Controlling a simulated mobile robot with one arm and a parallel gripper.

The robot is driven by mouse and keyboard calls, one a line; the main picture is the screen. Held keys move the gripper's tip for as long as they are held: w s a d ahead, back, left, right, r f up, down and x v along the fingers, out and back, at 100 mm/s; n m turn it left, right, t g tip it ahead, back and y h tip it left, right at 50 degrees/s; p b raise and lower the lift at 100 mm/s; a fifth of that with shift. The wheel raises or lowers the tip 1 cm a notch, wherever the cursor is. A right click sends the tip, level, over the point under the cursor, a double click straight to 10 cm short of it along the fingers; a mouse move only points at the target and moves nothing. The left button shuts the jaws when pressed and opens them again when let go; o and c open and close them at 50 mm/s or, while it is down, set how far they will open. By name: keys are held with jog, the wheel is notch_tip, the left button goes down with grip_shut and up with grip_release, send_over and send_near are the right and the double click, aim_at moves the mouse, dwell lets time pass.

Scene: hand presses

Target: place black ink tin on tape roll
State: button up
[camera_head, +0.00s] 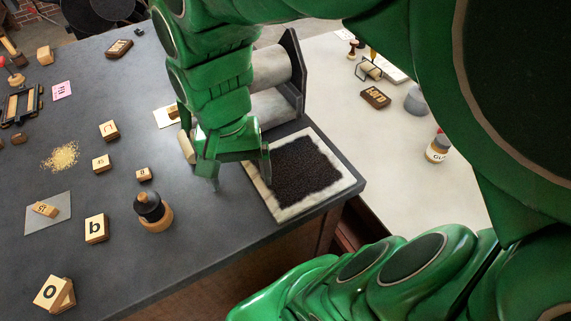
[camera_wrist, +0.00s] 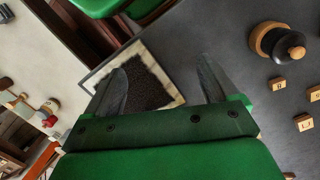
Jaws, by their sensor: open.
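A black round tin with a small knob on top (camera_head: 149,206) sits upright on a tan, round, ring-like base, which looks like the tape roll (camera_head: 155,224), on the dark table. In the wrist view the black tin (camera_wrist: 290,46) shows with the tan roll (camera_wrist: 262,39) under it at the upper right, apart from my fingers. My gripper (camera_head: 240,182) is open and empty, pointing down to the right of the tin and roll, near the pad's left edge. It also shows in the wrist view (camera_wrist: 165,66), with nothing between the fingers.
A framed black pad (camera_head: 304,171) lies right of my gripper, with a grey roller press (camera_head: 276,85) behind it. Several wooden letter blocks (camera_head: 96,228) lie around the tin. A pale table (camera_head: 420,180) with a glue jar (camera_head: 438,149) stands at right.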

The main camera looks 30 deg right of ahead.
jog(key=s+d+n, duration=0.4)
jog(key=s+n, duration=0.1)
jog(key=s, duration=0.2)
jog(key=shift+s+d+f, duration=0.2)
jog(key=shift+s+f, duration=0.05)
jog(key=shift+f, duration=0.15)
dwell(0.7)
